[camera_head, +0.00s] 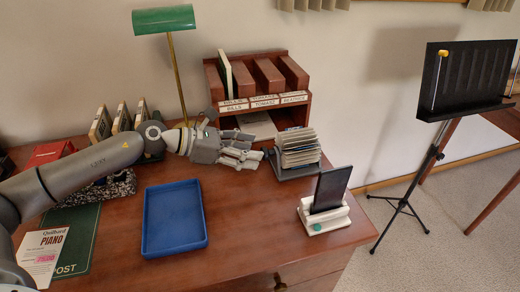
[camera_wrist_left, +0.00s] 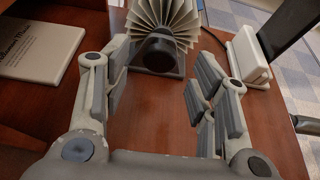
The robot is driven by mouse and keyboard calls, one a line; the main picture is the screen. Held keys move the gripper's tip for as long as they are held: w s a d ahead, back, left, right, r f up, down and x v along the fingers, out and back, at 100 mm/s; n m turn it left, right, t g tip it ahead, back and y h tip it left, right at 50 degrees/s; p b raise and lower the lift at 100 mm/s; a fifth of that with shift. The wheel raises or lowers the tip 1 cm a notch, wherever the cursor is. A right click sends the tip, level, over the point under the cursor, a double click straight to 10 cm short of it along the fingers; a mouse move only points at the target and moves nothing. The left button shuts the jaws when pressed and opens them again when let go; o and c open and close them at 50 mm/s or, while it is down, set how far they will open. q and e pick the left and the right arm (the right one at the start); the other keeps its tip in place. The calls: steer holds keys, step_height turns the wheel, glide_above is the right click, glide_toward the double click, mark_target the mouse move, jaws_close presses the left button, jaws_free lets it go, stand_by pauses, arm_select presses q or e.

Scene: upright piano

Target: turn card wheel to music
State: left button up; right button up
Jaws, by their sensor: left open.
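The card wheel (camera_head: 298,148), a rotary file of cream cards on a dark stand, sits on the desk right of the middle. My left gripper (camera_head: 252,151) is just left of it, with its fingers pointing toward it. In the left wrist view the fanned cards (camera_wrist_left: 165,18) and the dark round knob (camera_wrist_left: 158,52) show ahead, between the spread fingers of my gripper (camera_wrist_left: 160,72). The gripper is open and empty; the knob appears beyond the fingertips, apart from them. The lettering on the cards cannot be read. My right gripper is not in view.
A wooden organizer (camera_head: 262,80) with labelled slots stands behind the gripper. A blue tray (camera_head: 174,240) lies in front. A white stand holding a dark tablet (camera_head: 330,188) is right of the wheel. A green lamp (camera_head: 164,19) and a music stand (camera_head: 462,80) are farther off.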

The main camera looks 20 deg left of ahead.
mark_target(288, 149)
arm_select(q)
steer(key=shift+x, duration=1.75)
steer(key=c, duration=1)
steer(key=n, duration=0.1)
steer(key=n+g+h, duration=0.1)
steer(key=shift+w+a+f+n, duration=0.1)
steer(key=shift+w+n, duration=0.05)
steer(key=shift+n, duration=0.15)
steer(key=shift+w+n+g+h, duration=0.1)
steer(key=shift+n+g+h, duration=0.65)
steer(key=shift+n, duration=0.45)
